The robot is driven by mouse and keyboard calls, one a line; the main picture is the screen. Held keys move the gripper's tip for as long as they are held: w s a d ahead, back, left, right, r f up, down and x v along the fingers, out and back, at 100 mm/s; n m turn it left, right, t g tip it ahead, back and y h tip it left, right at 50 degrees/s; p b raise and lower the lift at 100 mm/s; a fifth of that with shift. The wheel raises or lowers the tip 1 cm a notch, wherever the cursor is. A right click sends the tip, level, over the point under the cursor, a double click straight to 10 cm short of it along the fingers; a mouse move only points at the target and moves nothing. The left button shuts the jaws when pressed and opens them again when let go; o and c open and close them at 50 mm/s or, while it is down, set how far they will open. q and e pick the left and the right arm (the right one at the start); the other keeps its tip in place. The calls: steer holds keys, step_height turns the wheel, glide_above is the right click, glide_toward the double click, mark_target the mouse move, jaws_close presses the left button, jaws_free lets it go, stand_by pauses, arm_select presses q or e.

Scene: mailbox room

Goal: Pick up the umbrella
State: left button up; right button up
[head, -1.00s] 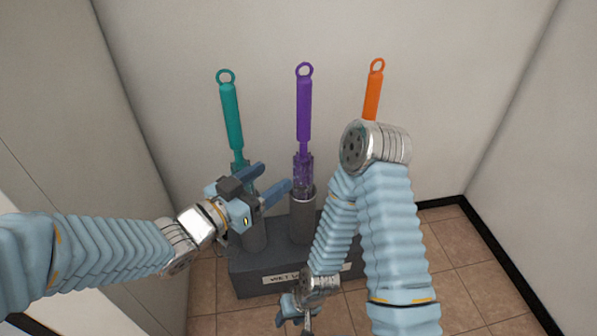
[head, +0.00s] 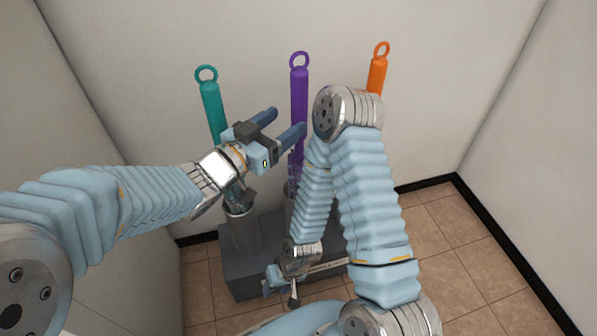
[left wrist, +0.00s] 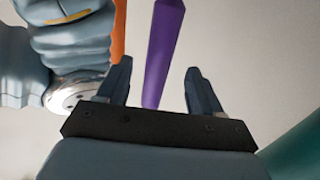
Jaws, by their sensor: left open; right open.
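Three umbrellas with ring-topped handles stand upright in a dark grey stand: a teal umbrella (head: 212,108) at left, a purple umbrella (head: 299,90) in the middle and an orange umbrella (head: 377,75) at right. My left gripper (head: 284,122) is open, its fingers pointing toward the purple handle. In the left wrist view, the purple umbrella (left wrist: 163,50) shows between the two open fingers (left wrist: 160,82), seemingly beyond their tips; I cannot tell whether they touch it. My right gripper (head: 281,287) is low in front of the stand, its fingers partly hidden. My right arm hides the orange umbrella's lower part.
The umbrella stand (head: 240,270) has grey tube holders and sits on the tiled floor (head: 440,240) against the back wall. Side walls close in the space at left and right. Open floor lies to the right of the stand.

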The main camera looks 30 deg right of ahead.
mark_target(294, 115)
arm_select(q)
steer(key=x, duration=0.5)
steer(key=shift+w+d+r, duration=0.1)
steer(key=shift+d, duration=0.2)
jaws_close()
